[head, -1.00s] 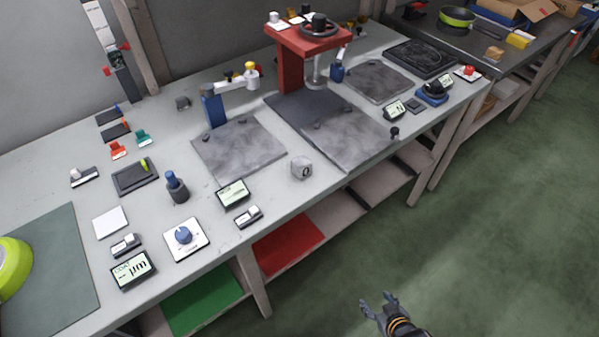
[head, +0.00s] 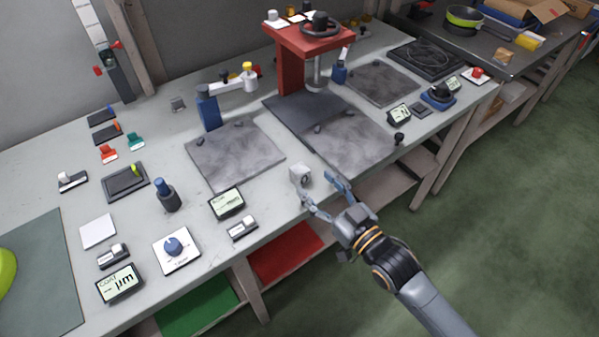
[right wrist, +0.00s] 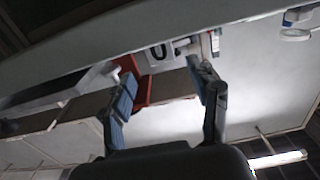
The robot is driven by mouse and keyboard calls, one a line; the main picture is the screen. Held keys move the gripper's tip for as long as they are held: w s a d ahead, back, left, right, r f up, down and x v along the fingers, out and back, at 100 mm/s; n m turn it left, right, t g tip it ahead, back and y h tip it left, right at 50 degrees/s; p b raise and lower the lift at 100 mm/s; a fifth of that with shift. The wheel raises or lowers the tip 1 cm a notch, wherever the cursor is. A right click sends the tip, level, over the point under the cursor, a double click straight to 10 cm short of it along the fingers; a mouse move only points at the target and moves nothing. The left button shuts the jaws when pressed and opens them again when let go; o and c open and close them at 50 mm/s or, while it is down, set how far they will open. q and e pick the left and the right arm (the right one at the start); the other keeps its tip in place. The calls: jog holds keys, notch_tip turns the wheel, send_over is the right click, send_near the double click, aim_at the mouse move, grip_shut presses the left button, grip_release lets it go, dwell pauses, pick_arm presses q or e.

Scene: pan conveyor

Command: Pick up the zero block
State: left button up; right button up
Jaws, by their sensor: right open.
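The zero block (head: 299,174) is a small pale grey cube standing near the front edge of the bench. In the right wrist view, its face with a dark 0 (right wrist: 157,53) shows just beyond the fingertips. My right gripper (head: 319,186) is open and empty at the bench's front edge, just to the right and front of the block. In the right wrist view, the two fingers of the gripper (right wrist: 160,85) stand wide apart, with the block's face showing between and past them. My left gripper is not in view.
Grey stone plates (head: 235,155) lie behind and to both sides of the block. A red press (head: 290,60) stands at the back. A small display (head: 226,202) and a switch box (head: 242,229) sit to the left. Bench legs and shelves lie below the front edge.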

aim_at(300, 169)
jog(key=x, duration=0.6)
jog(key=shift+w+a+p, duration=0.2)
jog(key=shift+a+p, duration=0.15)
grip_shut()
jog(key=shift+r, duration=0.1)
